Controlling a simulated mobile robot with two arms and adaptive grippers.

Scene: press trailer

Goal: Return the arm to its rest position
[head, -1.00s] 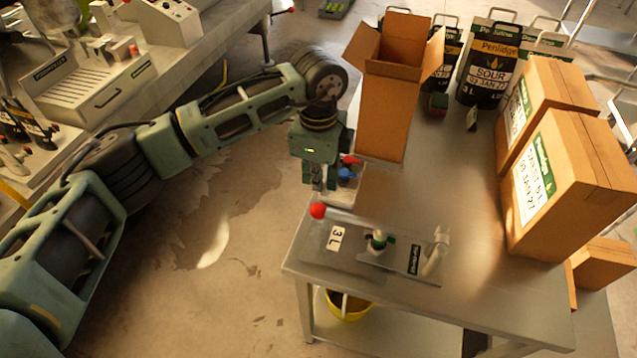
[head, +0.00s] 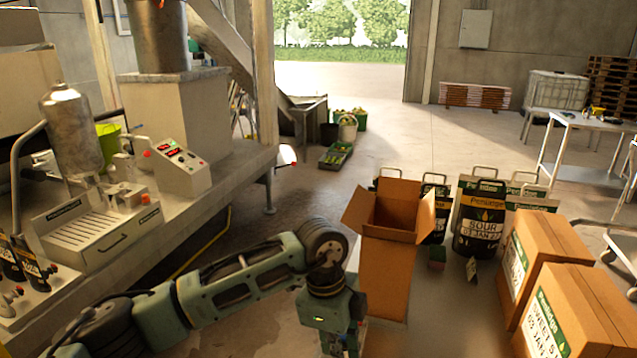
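My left arm (head: 235,280) comes in from the lower left, grey-green with dark joints, and reaches across to the table's left edge. Its wrist bends down beside the tall open carton. My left gripper (head: 342,343) hangs below the wrist at the bottom edge of the head view. Its fingertips are cut off or too small to read, so I cannot tell if it is open or shut. My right arm and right gripper are not in view.
The open carton (head: 385,275) stands upright on the metal table (head: 440,310), just right of my wrist. Black pouches (head: 478,228) and closed cartons (head: 570,310) stand farther right. A machine bench (head: 60,290) lies left. Bare floor (head: 330,190) is free between bench and table.

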